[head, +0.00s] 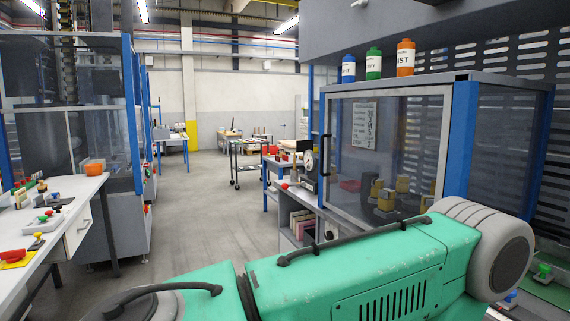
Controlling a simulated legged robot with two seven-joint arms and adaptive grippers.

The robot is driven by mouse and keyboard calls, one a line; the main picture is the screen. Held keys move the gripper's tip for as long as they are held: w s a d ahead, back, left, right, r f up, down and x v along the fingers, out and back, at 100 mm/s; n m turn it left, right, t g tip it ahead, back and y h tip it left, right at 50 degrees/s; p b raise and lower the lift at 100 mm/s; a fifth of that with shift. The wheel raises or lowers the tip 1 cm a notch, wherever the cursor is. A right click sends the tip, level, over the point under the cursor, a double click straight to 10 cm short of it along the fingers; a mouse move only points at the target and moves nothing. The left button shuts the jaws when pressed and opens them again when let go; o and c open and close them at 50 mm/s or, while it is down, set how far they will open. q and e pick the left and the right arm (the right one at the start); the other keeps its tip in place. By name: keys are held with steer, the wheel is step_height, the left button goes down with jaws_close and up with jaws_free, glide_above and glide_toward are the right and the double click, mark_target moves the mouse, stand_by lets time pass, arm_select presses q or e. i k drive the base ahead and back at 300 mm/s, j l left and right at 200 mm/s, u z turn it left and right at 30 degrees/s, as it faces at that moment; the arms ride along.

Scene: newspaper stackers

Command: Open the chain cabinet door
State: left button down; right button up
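A cabinet with a clear-panelled door (372,112) in a grey frame stands at the right. Its door looks shut, and a black vertical handle (325,155) is on the door's left edge. Yellow and dark parts (400,190) show behind the panel. No chain can be made out inside it. A dark chain-like column (67,50) rises at a clear-panelled, blue-posted enclosure (130,110) at the left. I cannot tell from markings which one is the chain cabinet. Neither gripper is in view. The right cabinet's lower part is hidden.
Blue, green and orange bottles (405,57) stand on the right cabinet's top. A white workbench (62,215) with small coloured items is at the left. A gauge (309,160) stands left of the door handle. The grey floor (205,215) between the two sides is clear.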

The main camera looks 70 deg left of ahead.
mark_target(448, 90)
steer(key=u, duration=1.75)
